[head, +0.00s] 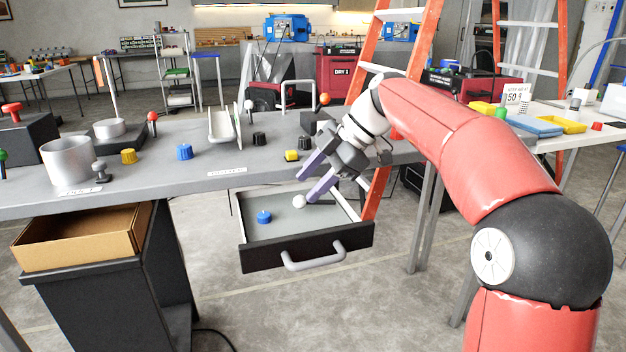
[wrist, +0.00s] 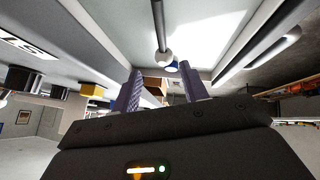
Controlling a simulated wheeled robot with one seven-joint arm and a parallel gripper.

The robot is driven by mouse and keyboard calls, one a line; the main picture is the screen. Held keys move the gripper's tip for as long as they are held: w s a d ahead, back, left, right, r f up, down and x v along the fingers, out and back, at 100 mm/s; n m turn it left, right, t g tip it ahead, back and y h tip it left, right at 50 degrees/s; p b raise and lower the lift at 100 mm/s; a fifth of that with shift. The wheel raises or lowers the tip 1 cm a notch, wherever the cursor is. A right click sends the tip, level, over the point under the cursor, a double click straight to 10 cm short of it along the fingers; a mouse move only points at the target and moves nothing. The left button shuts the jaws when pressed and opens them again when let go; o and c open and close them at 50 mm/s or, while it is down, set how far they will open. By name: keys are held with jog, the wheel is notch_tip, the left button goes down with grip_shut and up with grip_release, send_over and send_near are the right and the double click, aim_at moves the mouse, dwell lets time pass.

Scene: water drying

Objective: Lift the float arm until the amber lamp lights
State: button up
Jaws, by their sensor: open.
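My gripper (head: 304,188) is open above the right part of the open drawer, its two purple fingers pointing down and left. A white ball (head: 299,201) shows close to the fingertips. In the wrist view a thin grey rod (wrist: 159,25) ends in this white ball (wrist: 166,57), seen between the two fingers; contact cannot be told. The rod looks like the float arm, but its other end is out of view. An orange ball (head: 324,99) sits above a dark box on the bench; I cannot tell whether it is the amber lamp. No lit amber lamp is clear.
The grey bench (head: 130,180) carries yellow, blue and black knobs, a metal cup (head: 68,162) and a red-topped lever (head: 152,118). The drawer (head: 240,228) holds a blue knob (head: 264,217). A cardboard box (head: 80,240) is at lower left. An orange ladder (head: 372,200) stands behind.

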jog(key=p+v, duration=0.1)
jog(key=v, duration=0.6)
jog(key=shift+d+r, duration=0.25)
